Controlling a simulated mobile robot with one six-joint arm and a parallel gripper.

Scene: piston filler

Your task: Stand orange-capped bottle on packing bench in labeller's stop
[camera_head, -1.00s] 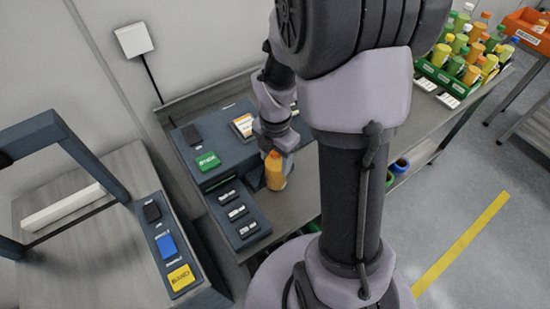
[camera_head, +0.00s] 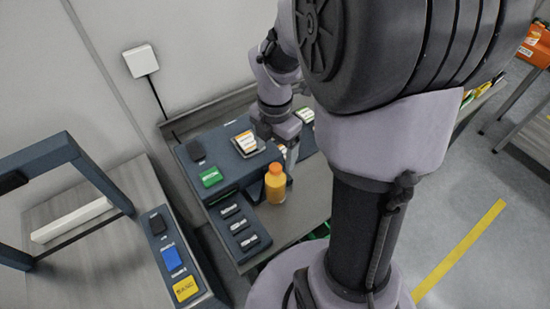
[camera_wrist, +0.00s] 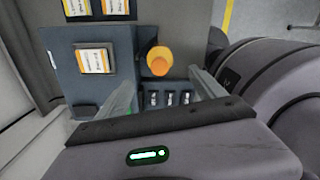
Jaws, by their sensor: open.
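The orange-capped bottle (camera_head: 275,186), with an orange-yellow body, stands upright in the head view. It is in the corner between the dark blue-grey labeller (camera_head: 222,152) and its low front strip with small switches (camera_head: 238,228). I cannot tell if it touches them. In the wrist view its orange cap (camera_wrist: 159,61) shows from above, just beyond and between my finger ends. My gripper (camera_head: 287,150) is open, empty and behind the bottle in the head view; its two spread fingers show in the wrist view (camera_wrist: 160,82). The stop itself is not clearly visible.
The labeller carries a green button (camera_head: 211,177) and an orange-white label card (camera_head: 245,142). At left stands another bench with a dark arch (camera_head: 75,150) and blue and yellow buttons. My arm hides much of the right side.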

